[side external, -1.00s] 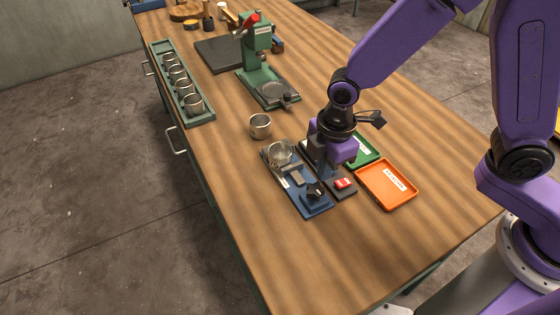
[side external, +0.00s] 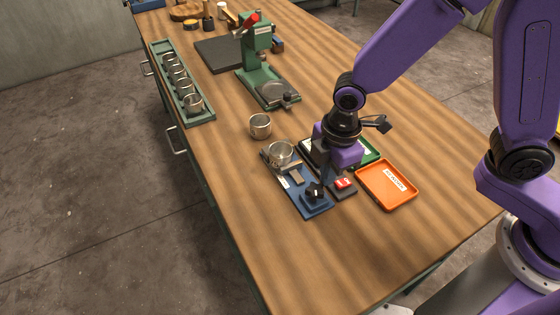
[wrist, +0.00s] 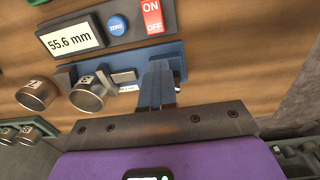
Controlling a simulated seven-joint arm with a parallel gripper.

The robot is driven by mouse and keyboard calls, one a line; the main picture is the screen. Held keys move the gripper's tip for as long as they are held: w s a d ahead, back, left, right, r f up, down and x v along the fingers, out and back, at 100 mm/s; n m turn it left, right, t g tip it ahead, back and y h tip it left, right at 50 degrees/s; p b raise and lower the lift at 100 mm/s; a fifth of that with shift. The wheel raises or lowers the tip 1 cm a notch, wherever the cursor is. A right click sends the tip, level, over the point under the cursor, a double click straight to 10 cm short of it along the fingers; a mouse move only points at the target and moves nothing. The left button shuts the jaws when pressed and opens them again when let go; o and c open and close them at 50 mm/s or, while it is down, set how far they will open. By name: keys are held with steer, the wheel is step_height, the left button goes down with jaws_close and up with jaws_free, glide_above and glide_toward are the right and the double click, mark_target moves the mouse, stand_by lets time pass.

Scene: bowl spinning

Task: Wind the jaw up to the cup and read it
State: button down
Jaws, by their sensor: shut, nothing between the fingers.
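The blue measuring gauge (side external: 297,198) lies on the bench. A steel cup (side external: 280,154) stands at its far end; it also shows in the wrist view (wrist: 88,94). The small grey jaw block (side external: 297,177) sits between the cup and the black winding knob (side external: 315,192), and also shows in the wrist view (wrist: 123,76). My gripper (side external: 323,184) is shut and points down close beside the knob. In the wrist view my fingers (wrist: 160,70) hide most of the knob, so I cannot tell whether they touch it. The readout (wrist: 75,38) shows 55.6 mm.
The readout box carries a blue ZERO button (wrist: 116,26) and a red ON/OFF switch (wrist: 152,16). A green tray (side external: 372,150) and an orange tray (side external: 386,185) lie to the right. A loose cup (side external: 260,126) stands behind the gauge. A green press (side external: 258,65) stands farther back.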

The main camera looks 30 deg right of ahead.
steer(key=shift+s+d+f+g+h, duration=0.15)
steer(key=shift+s+d+f, duration=0.15)
steer(key=shift+s, duration=0.3)
steer(key=shift+s+d+f+g+h, duration=0.15)
steer(key=shift+s+f, duration=0.1)
steer(key=shift+s, duration=0.3)
step_height(320, 180, up, 6)
steer(key=shift+w, duration=0.25)
steer(key=shift+r, duration=0.1)
